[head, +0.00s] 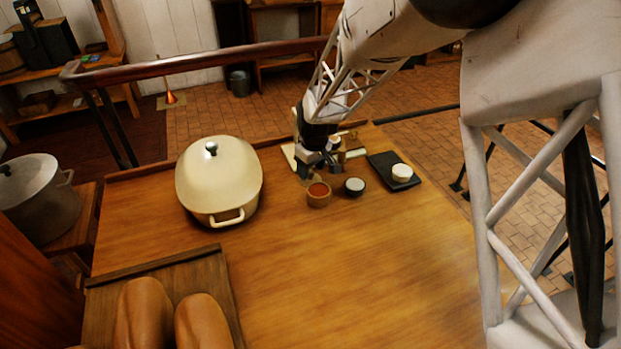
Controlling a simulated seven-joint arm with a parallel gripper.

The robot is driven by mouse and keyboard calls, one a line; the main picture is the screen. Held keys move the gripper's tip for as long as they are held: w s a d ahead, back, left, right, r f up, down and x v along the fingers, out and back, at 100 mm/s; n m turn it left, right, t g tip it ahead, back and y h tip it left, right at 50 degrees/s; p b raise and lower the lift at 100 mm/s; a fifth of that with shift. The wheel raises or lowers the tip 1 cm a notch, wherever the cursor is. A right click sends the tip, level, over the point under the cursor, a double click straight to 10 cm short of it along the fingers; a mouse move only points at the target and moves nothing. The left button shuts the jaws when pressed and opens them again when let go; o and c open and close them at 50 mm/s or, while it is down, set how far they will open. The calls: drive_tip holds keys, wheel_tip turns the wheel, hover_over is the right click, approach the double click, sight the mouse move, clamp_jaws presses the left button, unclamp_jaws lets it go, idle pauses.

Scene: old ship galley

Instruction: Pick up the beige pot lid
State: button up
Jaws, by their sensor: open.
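The beige pot lid (218,172) sits on an oval beige pot (227,218) at the left part of the wooden table. The lid has a small dark and metal knob (211,148) on top. The pot has a loop handle at its near end. My gripper (325,170) is to the right of the pot, apart from the lid, above or just behind two small bowls. It is open and appears empty. Its fingertips are small in the picture, and it partly hides the things behind it.
A small bowl with red contents (318,194), a dark bowl (354,186) and a black board (383,172) with a white round item (402,172) stand near my gripper. Bread loaves (145,312) lie on a wooden board at front left. The table's front middle is clear.

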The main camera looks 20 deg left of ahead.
drive_tip(key=shift+a+f, duration=0.15)
drive_tip(key=shift+f, duration=0.9)
drive_tip(key=shift+c, duration=0.3)
drive_tip(key=c, duration=1)
